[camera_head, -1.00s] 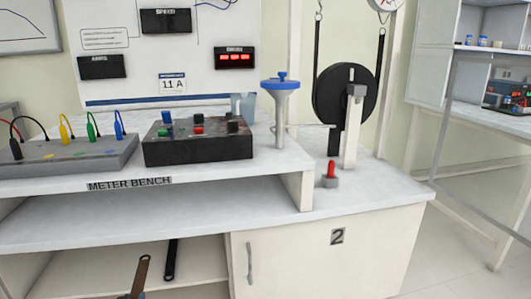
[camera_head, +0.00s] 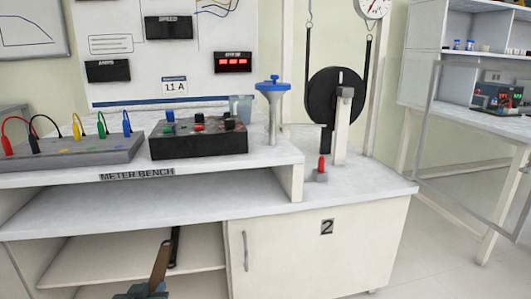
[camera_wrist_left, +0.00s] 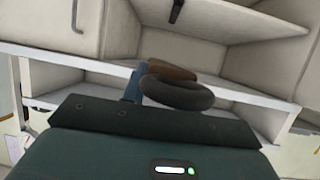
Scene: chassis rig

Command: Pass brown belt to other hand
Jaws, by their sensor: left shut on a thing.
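The brown belt (camera_head: 160,264) rises tilted from my left gripper (camera_head: 147,288) at the bottom edge of the head view, in front of the lower shelf. The left gripper is shut on its lower part. In the left wrist view, a brown part of the belt (camera_wrist_left: 172,70) shows beside a blue finger (camera_wrist_left: 133,85). A dark rounded loop sits just in front of it; I cannot tell whether it is part of the belt. My right gripper is not in view.
A black strap (camera_head: 175,243) hangs at the lower shelf (camera_head: 95,256), behind the brown belt. The meter bench (camera_head: 140,205) has a cabinet door (camera_head: 290,250) on the right.

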